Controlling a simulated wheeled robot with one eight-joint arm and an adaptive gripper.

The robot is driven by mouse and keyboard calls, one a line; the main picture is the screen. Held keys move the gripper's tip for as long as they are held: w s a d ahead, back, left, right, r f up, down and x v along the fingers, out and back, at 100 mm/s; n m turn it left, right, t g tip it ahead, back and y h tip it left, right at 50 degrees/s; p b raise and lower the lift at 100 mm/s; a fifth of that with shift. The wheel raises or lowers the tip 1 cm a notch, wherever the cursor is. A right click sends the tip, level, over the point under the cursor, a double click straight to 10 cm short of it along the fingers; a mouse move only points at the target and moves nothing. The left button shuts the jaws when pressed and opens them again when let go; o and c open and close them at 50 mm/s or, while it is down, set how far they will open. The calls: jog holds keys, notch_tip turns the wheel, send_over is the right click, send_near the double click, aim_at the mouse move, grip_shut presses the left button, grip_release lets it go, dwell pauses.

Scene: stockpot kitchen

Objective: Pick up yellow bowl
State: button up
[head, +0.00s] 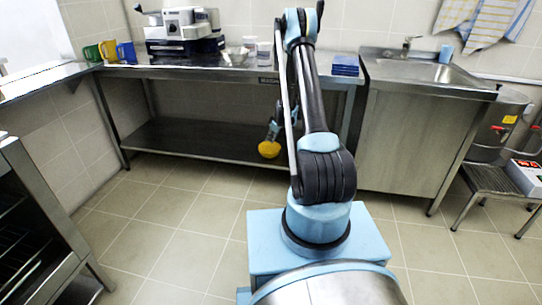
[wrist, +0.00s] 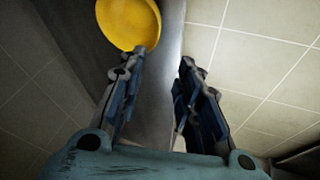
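The yellow bowl (head: 269,149) shows in the head view at the front edge of the table's lower shelf, just below my gripper (head: 274,128). In the wrist view the bowl (wrist: 128,22) is at the top, left of centre and partly cut off by the frame. My gripper (wrist: 163,57) is open, with a clear gap between its two fingers. The left fingertip overlaps the bowl's near rim in the picture; I cannot tell whether they touch. The bowl is not between the fingers.
The lower shelf (head: 190,137) is otherwise bare, with the steel tabletop (head: 130,68) above it. On top are coloured mugs (head: 108,51), a coffee machine (head: 184,26) and blue boxes (head: 345,65). A sink cabinet (head: 405,150) stands right. Floor in front is clear.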

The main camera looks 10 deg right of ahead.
jog(key=d+x, duration=0.1)
jog(key=x, duration=0.3)
send_near(265, 154)
jog(key=d+x, duration=0.1)
jog(key=x, duration=0.3)
jog(key=shift+a+x, duration=0.2)
jog(key=shift+x, duration=1.25)
jog(key=shift+a+x, duration=0.15)
jog(key=shift+x, duration=1.35)
jog(key=shift+r, duration=0.1)
grip_shut()
